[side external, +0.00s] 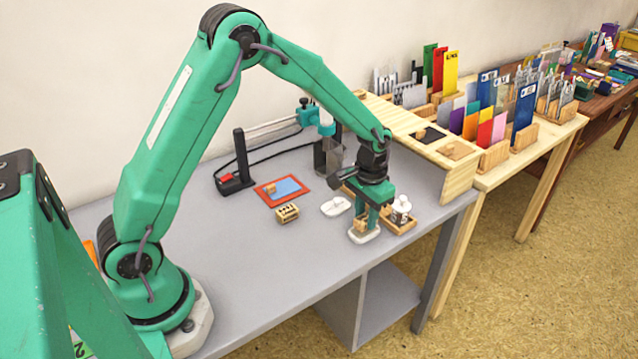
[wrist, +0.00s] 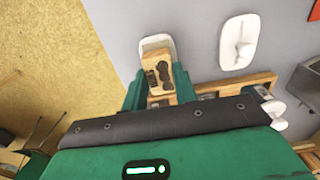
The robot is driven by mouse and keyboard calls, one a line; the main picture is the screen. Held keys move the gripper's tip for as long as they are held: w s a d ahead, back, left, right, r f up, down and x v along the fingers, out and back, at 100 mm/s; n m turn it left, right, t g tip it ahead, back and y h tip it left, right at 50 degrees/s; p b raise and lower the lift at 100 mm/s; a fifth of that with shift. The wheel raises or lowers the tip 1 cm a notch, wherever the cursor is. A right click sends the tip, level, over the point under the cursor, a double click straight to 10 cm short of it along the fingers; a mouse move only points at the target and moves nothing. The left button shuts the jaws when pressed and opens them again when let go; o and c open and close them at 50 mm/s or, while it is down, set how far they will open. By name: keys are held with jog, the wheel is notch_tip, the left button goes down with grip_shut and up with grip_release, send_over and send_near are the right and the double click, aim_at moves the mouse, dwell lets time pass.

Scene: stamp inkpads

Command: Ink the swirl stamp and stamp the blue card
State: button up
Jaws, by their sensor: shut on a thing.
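My gripper (side external: 368,216) points down, shut on a wooden stamp (wrist: 160,75) with dark marks on its top. The stamp is between the green fingers, and its underside is hidden, so I cannot see a swirl. A white, rounded pad tray (side external: 362,238) lies directly below it, and its rim shows in the wrist view (wrist: 156,42). I cannot tell whether the stamp touches the pad surface. A blue card (side external: 289,187) lies in an orange-red frame (side external: 273,202) further back left on the table. The frame's corner shows in the wrist view (wrist: 315,10).
A white lid-like piece (side external: 336,206) lies left of my gripper. A wooden tray (side external: 407,227) with a white jar (side external: 401,208) stands close on the right. A small wooden block (side external: 288,213) sits before the frame. The grey table's (side external: 240,270) front left is clear.

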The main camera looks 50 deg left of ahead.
jog(key=shift+f, duration=0.45)
dwell(1.0)
jog(key=shift+r, duration=0.15)
jog(key=shift+r, duration=3.4)
jog(key=s+a+n, duration=0.3)
jog(key=a+n, duration=0.1)
jog(key=a, duration=0.8)
jog(key=s+a+n, duration=0.3)
jog(key=a+n, duration=0.2)
jog(key=a, duration=0.8)
jog(key=shift+a+f, duration=0.3)
jog(key=shift+f, duration=0.05)
jog(key=shift+f, duration=0.15)
jog(key=shift+f, duration=2.85)
